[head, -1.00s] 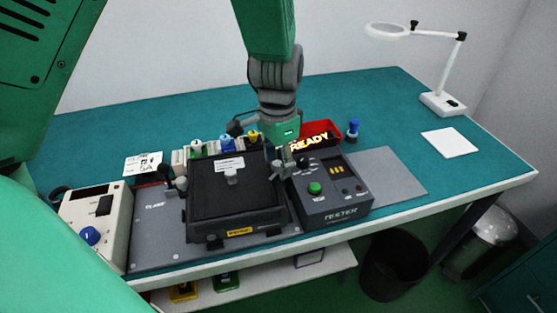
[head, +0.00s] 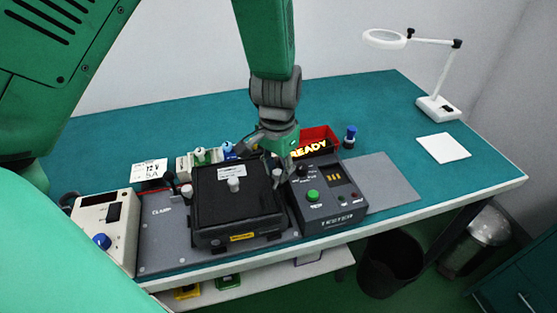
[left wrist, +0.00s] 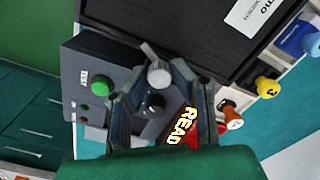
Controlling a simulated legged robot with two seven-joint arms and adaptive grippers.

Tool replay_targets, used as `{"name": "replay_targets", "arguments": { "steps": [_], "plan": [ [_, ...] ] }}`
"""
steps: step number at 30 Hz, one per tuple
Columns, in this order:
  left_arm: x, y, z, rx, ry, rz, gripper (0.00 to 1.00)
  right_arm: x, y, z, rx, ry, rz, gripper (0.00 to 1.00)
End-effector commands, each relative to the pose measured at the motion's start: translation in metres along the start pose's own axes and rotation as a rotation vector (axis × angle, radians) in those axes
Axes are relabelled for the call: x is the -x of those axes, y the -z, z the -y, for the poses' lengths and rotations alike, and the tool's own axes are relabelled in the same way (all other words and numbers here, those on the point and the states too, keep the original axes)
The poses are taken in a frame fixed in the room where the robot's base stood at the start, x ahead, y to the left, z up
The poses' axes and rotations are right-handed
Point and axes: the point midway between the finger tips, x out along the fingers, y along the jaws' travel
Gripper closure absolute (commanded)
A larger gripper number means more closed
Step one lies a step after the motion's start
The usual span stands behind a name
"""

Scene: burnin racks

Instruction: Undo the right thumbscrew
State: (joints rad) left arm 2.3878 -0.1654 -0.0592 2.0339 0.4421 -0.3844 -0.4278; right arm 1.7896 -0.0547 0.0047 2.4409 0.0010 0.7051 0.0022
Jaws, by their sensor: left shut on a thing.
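The black lidded box (head: 230,210) sits on a grey base plate marked CLAMP (head: 160,240). The right thumbscrew (head: 277,173) is a small grey knob with a lever-like tab at the box's right edge. In the left wrist view, the thumbscrew (left wrist: 158,75) lies between the fingertips. My left gripper (left wrist: 155,76) is shut on it, coming down from above; in the head view the gripper (head: 281,160) partly covers that spot. The left thumbscrew (head: 187,191) stands at the box's left side. My right gripper is not in view.
The tester (head: 330,208), with a green button, stands close on the right. A red bin (head: 318,136) lies behind it under a READY sign (head: 308,149). A cream power unit (head: 103,235) stands at left.

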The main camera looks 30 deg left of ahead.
Motion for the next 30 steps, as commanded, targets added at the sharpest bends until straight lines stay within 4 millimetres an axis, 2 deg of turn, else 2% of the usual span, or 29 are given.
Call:
{"name": "replay_targets", "arguments": {
  "steps": [1, 3, 12, 21, 30],
  "plan": [
    [0.004, -0.001, 0.0, 0.044, -0.001, 0.004, 1.0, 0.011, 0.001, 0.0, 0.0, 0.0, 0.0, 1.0],
    [0.004, 0.0, 0.0, 0.108, -0.001, 0.002, 1.0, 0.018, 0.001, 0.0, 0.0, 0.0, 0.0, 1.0],
    [0.003, 0.0, 0.0, 0.347, 0.0, 0.001, 1.0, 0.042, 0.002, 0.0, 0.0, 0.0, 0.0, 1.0],
    [0.001, 0.0, 0.0, 0.494, 0.0, 0.0, 1.0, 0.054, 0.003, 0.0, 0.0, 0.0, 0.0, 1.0],
    [0.0, 0.001, 0.0, 0.539, 0.0, -0.003, 1.0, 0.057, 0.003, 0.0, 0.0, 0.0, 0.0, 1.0]
  ]
}}
